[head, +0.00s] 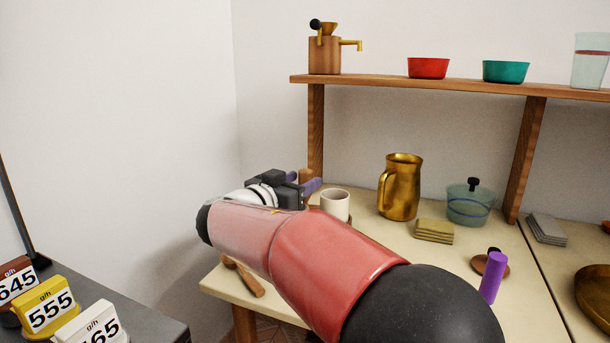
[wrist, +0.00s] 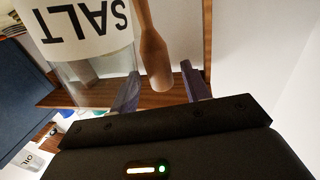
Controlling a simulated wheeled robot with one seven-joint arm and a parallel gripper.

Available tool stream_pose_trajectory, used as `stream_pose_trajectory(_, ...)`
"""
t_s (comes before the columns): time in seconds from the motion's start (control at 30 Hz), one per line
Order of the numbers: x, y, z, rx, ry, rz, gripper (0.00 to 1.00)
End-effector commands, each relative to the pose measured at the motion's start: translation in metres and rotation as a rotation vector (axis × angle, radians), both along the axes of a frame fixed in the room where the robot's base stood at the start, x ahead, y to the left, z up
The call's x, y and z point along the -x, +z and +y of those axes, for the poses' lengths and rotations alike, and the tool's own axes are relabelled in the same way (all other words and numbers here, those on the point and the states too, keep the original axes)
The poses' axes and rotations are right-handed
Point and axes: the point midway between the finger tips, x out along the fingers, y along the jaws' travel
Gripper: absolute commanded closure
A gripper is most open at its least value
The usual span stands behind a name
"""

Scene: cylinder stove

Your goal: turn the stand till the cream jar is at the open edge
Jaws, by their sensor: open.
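A cream jar (head: 335,204) stands upright on the table, just right of my gripper in the head view; my red arm hides its lower part. The stand is mostly hidden behind my arm; a small brown edge near the jar's foot may be part of it. My gripper (head: 303,181) is open, its purple fingers beside a wooden peg (head: 306,174). In the wrist view, a rounded wooden peg (wrist: 155,62) reaches between the open fingers of my gripper (wrist: 160,86), with no clear contact. A jar labelled SALT (wrist: 85,32) is close by, upside down in the picture.
A brass pitcher (head: 401,186), a glass pot (head: 470,206) and coasters (head: 434,231) stand to the right. A purple cylinder (head: 492,277) is nearer the front. A wooden utensil (head: 243,278) lies at the left edge. A shelf (head: 440,87) runs above.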

Motion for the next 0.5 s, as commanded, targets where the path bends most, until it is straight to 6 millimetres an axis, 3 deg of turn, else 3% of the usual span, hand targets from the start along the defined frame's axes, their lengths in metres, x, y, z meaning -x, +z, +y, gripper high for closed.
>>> stream_pose_trajectory(0.2, -0.017, 0.001, -0.011, -0.001, -0.001, 0.001, 0.53)
stream_pose_trajectory(0.5, -0.019, 0.0, -0.012, -0.001, 0.001, 0.001, 0.54)
